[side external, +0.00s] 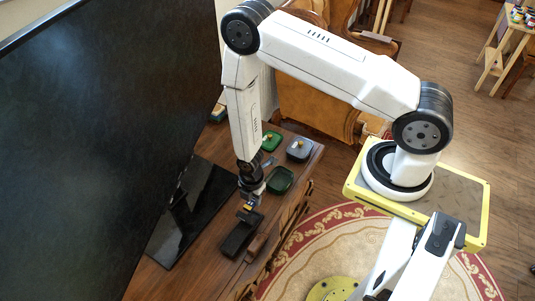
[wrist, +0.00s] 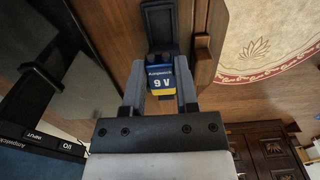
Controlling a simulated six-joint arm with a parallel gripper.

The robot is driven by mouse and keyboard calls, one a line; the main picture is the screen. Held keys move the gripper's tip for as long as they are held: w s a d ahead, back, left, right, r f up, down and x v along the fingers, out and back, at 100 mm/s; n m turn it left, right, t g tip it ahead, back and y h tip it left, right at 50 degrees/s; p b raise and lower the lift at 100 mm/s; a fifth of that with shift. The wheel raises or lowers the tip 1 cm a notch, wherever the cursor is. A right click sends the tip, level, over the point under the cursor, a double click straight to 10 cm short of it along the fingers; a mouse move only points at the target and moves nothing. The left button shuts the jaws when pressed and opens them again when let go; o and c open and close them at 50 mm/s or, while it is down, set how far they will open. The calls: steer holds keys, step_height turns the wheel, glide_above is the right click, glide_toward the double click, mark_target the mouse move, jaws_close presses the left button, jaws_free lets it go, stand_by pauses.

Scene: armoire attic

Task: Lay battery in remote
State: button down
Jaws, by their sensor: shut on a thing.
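The battery (wrist: 161,80) is a blue and yellow 9 V block. My gripper (wrist: 160,92) is shut on it, with a finger on each side, as the wrist view shows. In the side view my gripper (side external: 247,203) points down over the wooden cabinet top, and the battery (side external: 249,207) shows as a small patch of yellow and blue at its tips. The black remote (side external: 236,240) lies on the cabinet just in front of the gripper. In the wrist view the remote (wrist: 157,27) shows a recess beyond the battery. I cannot tell whether the battery touches the remote.
A small brown block (side external: 257,246) lies right of the remote. A dark green dish (side external: 280,180), a green container (side external: 271,140) and a grey container (side external: 299,149) stand behind. A glossy black stand (side external: 194,205) and large black screen (side external: 100,130) close off the left.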

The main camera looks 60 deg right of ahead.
glide_above(254, 217)
steer(key=shift+f, duration=2.15)
steer(key=shift+f, duration=2.1)
steer(key=shift+f, duration=0.1)
steer(key=shift+c, duration=1.8)
jaws_free()
steer(key=shift+r, duration=6.15)
